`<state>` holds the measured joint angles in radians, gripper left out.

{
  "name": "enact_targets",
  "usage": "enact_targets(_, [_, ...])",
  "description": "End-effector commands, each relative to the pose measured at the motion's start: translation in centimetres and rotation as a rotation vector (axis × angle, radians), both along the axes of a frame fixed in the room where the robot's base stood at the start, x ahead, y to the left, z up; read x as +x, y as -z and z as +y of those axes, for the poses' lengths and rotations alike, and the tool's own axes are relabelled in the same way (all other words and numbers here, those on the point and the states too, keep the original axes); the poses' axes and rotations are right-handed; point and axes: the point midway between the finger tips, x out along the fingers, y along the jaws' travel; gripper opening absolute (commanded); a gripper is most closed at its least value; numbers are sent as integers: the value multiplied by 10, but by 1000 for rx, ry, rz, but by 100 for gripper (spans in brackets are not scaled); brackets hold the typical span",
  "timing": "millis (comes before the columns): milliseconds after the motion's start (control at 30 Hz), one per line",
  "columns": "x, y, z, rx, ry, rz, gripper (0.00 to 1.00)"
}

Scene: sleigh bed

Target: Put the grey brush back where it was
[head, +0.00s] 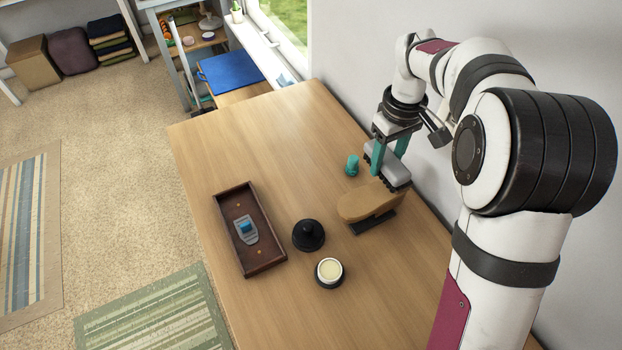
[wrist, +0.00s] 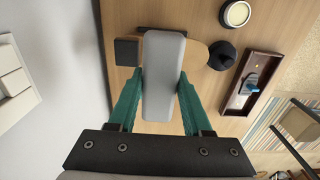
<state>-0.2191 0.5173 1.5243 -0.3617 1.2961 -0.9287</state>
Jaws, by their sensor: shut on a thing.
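The grey brush (head: 379,160) has a pale grey block and dark bristles underneath. My gripper (head: 389,154) is shut on it, with a teal finger on each side. In the wrist view the brush (wrist: 163,60) lies lengthwise between the fingers of my gripper (wrist: 160,88). The bristles point down toward the table (head: 270,130). The brush is at the wall side of the table, just behind the tan padded board (head: 365,202). In the wrist view it covers part of that board (wrist: 196,55). I cannot tell whether the bristles touch anything.
A teal cylinder (head: 352,165) stands close left of the brush. A black knobbed round piece (head: 308,236), a round tin with cream contents (head: 329,271) and a brown tray (head: 275,254) holding a blue-grey item (head: 246,230) stand nearer and left. The table's far left part is clear.

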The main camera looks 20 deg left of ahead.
Motion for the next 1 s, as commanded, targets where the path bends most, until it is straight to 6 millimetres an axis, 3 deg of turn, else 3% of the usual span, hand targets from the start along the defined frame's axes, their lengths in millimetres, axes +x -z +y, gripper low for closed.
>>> enact_targets(133, [2, 2, 6, 0, -2, 0, 0])
enact_targets(233, [10, 12, 30, 0, -6, 1, 0])
enact_targets(500, [24, 62, 146, -1, -7, 1, 0])
enact_targets(633, [19, 82, 188, -1, -4, 1, 0])
enact_targets(767, [15, 92, 205, 0, 0, 0, 0])
enact_targets(1000, [14, 123, 206, -1, 1, 1, 0])
